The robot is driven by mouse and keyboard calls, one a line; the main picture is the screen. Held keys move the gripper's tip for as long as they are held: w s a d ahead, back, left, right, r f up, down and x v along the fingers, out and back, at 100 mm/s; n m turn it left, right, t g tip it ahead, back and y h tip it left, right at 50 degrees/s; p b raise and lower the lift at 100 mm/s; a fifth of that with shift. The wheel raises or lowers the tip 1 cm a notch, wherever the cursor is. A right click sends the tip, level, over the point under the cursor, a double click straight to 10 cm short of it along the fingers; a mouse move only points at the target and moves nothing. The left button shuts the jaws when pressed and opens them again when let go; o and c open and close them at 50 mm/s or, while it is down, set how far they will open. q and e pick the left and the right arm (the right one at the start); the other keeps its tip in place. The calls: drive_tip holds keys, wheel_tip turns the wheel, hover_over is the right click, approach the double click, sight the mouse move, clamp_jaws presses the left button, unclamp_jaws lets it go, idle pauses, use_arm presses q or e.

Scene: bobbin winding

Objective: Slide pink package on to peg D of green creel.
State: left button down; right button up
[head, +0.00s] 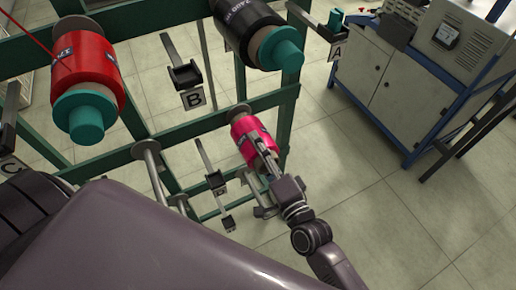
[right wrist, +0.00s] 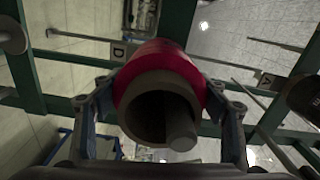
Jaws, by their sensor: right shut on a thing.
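The pink package (head: 248,139) is in the middle of the head view, tilted, in front of the green creel (head: 288,108). My right gripper (head: 264,160) is shut on its near end. In the right wrist view the pink package (right wrist: 158,56) sits between both fingers, with its hollow core (right wrist: 145,106) facing the camera. A grey round-ended cylinder (right wrist: 182,130) shows at the core's lower right; I cannot tell whether it is a peg. The D label (right wrist: 118,51) is just left of the package there. Peg D itself is not clearly visible. My left gripper is out of view.
A red package (head: 88,62) and a black package (head: 245,20) sit on the creel, each with a teal end. Arms with labels B (head: 193,99) and A (head: 337,51) stick out nearby. A cabinet (head: 400,85) stands at the right. The floor between is clear.

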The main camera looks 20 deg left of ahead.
idle(0.4)
drive_tip(key=o, duration=1.4)
drive_tip(key=shift+o, duration=0.4)
drive_tip(key=shift+f, duration=0.1)
drive_tip(key=v, duration=1.2)
